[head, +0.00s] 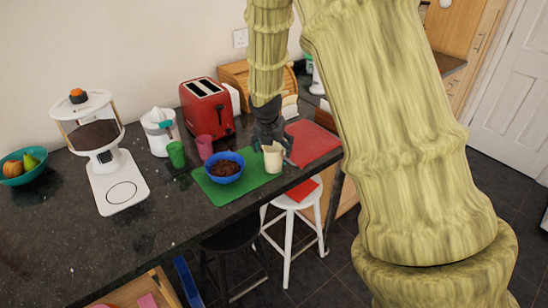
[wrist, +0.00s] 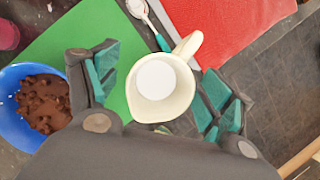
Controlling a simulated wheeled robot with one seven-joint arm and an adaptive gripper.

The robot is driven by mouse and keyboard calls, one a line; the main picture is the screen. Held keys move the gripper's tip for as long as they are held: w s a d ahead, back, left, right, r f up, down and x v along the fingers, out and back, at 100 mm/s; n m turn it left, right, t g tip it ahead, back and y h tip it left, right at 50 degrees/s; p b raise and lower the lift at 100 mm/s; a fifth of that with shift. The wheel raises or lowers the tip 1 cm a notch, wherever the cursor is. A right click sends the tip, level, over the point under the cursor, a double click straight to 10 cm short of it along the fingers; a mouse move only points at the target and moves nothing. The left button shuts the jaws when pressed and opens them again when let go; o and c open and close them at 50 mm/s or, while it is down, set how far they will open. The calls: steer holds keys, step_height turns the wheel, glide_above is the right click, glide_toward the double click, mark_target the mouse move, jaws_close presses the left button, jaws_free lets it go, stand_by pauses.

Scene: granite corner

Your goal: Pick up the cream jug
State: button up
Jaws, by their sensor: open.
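The cream jug (head: 272,158) stands upright on the right part of the green mat (head: 205,188) on the dark counter. In the wrist view the jug (wrist: 184,105) is seen from above, with its handle toward the upper right and a white round inside. My gripper (head: 272,140) is at the jug, reaching down from above. In the wrist view my gripper (wrist: 160,90) is open, with one teal-padded finger on each side of the jug. Gaps show between the jug and both fingers.
A blue bowl of brown pieces (head: 225,167) stands left of the jug. A red mat (head: 312,142) lies to the right. A spoon (wrist: 150,20) lies near the jug's handle. Green (head: 176,154) and pink (head: 205,146) cups and a red toaster (head: 207,108) stand behind.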

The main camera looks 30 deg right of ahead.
steer(key=shift+d+f+p, duration=0.25)
steer(key=shift+f+p, duration=0.2)
steer(key=shift+f, duration=0.75)
steer(key=shift+x, duration=1.1)
steer(key=c, duration=1.3)
steer(key=shift+o, duration=0.2)
steer(key=shift+r, duration=0.25)
steer(key=shift+r+b, duration=0.5)
steer(key=shift+r, duration=1.05)
steer(key=s+a+b, duration=0.2)
steer(key=s, duration=0.5)
steer(key=s+a+r+b, duration=0.1)
steer(key=s+a, duration=0.2)
steer(key=s, duration=0.5)
steer(key=shift+r+b, duration=0.25)
steer(key=shift+b, duration=0.15)
steer(key=shift+s, duration=0.1)
